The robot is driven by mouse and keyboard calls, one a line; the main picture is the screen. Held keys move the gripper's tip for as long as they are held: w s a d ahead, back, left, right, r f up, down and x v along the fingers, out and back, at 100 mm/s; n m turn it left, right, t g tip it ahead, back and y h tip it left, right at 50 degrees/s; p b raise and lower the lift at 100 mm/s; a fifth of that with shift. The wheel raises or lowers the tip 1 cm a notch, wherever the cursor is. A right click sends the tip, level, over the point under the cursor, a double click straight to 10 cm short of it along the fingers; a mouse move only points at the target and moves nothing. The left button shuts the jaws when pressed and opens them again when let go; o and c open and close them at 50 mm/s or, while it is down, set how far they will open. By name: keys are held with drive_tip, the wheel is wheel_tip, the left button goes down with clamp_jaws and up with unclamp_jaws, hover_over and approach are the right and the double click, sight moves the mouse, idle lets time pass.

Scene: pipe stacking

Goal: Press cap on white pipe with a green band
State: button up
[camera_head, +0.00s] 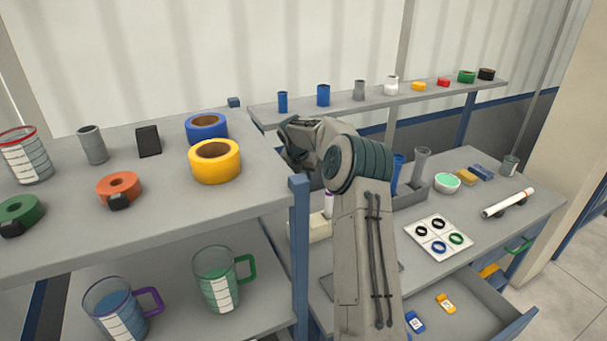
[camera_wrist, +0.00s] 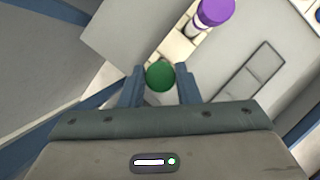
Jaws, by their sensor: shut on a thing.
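In the wrist view my gripper (camera_wrist: 160,88) is shut on a green round cap (camera_wrist: 160,75), seen from above between the two fingertips. A pale block with square cells (camera_wrist: 178,47) lies below and beyond it. Whether a white pipe with a green band stands under the cap is hidden. A white pipe with a purple top (camera_wrist: 214,14) stands in the block beyond the cap; it also shows beside my arm in the head view (camera_head: 328,204). The pale block partly shows there too (camera_head: 318,229). My fingertips and the green cap cannot be made out in the head view.
A white card with colored rings (camera_head: 453,254) and a white pipe with a red end (camera_head: 508,203) lie on the bench to the right. An open drawer (camera_head: 470,317) is below. The left shelf (camera_head: 60,237) holds tape rolls and cups, close to my arm.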

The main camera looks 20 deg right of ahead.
drive_tip(key=shift+f, duration=0.25)
idle(0.4)
drive_tip(key=shift+f, duration=0.45)
drive_tip(key=shift+f+b, duration=0.35)
drive_tip(key=shift+f, duration=0.35)
idle(0.4)
drive_tip(key=o, duration=1.4)
drive_tip(key=shift+r+p, duration=0.35)
drive_tip(key=shift+r, duration=3.15)
